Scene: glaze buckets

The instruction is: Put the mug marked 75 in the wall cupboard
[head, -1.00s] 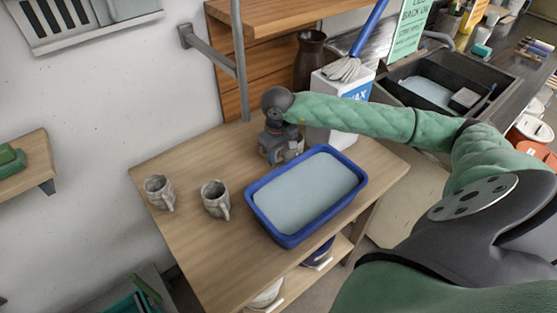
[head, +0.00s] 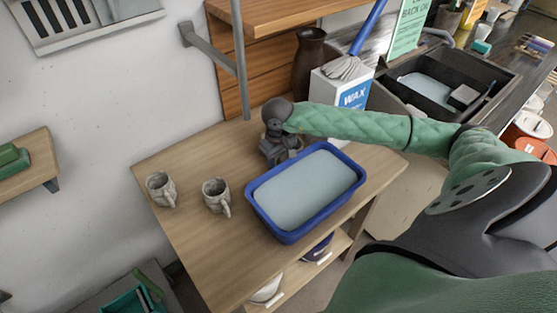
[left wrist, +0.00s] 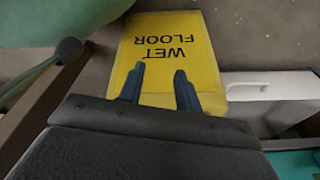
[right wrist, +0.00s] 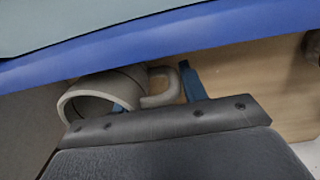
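Two grey mugs, a left one (head: 160,190) and one right of it (head: 216,196), stand upright on the wooden table. A third mug (right wrist: 88,104) shows in the right wrist view, its handle toward the right. In the head view my right gripper (head: 280,158) is low behind the blue tub and largely hides that mug. One finger shows inside the mug's mouth and the other just beyond the handle; the fingers are spread apart, contact unclear. No number is readable on any mug. My left gripper (left wrist: 158,88) is open and empty. I cannot identify the wall cupboard for certain.
A blue tub (head: 262,213) of pale contents stands on the table (head: 195,250), close to my right gripper. A wax box (head: 352,95) and brown vase (head: 309,65) stand behind. A wooden unit (head: 238,95) with a metal post is at the back. A yellow wet-floor sign (left wrist: 170,50) faces my left gripper.

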